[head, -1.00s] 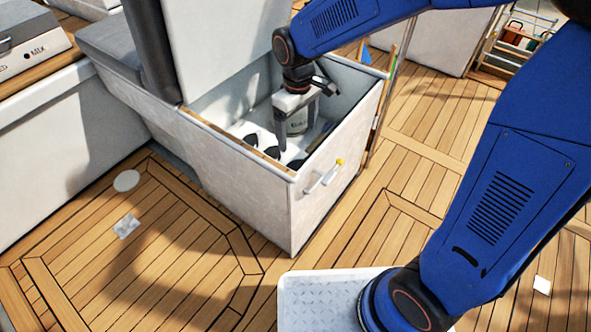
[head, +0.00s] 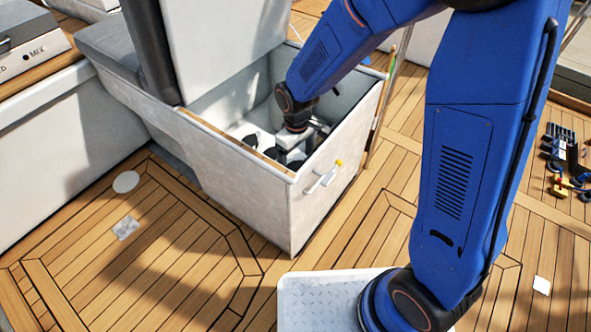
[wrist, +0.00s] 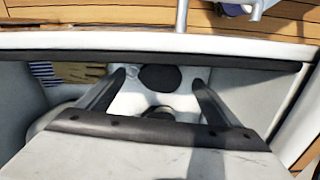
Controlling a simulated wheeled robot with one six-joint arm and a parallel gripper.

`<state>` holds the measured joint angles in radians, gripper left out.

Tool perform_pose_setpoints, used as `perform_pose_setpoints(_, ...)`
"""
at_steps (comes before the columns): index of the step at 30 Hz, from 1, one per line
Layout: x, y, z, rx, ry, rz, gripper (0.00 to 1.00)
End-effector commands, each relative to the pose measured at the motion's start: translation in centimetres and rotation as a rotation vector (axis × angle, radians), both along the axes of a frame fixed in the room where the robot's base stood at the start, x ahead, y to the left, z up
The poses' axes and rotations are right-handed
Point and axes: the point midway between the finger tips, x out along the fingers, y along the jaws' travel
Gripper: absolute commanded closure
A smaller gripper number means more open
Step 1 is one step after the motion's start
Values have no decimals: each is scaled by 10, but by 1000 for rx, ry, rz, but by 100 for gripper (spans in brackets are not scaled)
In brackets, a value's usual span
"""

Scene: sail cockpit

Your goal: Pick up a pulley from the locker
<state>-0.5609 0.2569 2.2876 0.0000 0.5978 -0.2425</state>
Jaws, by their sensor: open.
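The open locker (head: 240,205) stands in the middle of the head view, its lid raised. My gripper (wrist: 158,82) is down inside it, jaws open and apart. In the wrist view a dark round piece (wrist: 158,77) shows between the fingertips, on a white surface. It may be a pulley, but I cannot tell for sure. A second, partly hidden round shape (wrist: 160,113) lies nearer my gripper's body. In the head view several dark round shapes (head: 266,143) show in the locker beside my gripper. My arm hides part of the locker's inside.
The locker's front wall carries a handle (head: 324,177). In the wrist view a blue-and-white striped thing (wrist: 44,75) and a tan coil (wrist: 82,72) lie left of my gripper. Small coloured items (head: 568,160) lie at the far right.

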Motion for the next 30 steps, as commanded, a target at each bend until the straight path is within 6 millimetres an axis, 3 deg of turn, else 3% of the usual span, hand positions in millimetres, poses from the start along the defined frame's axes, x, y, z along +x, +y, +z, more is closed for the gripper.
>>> perform_pose_setpoints(6,1,0,-24,-1,1,0,14)
perform_pose_setpoints(15,1,0,-28,1,-1,0,14)
perform_pose_setpoints(17,1,0,-28,1,-1,0,26)
perform_pose_setpoints(21,1,0,-28,1,-1,0,60)
perform_pose_setpoints(30,1,0,-26,1,-1,0,62)
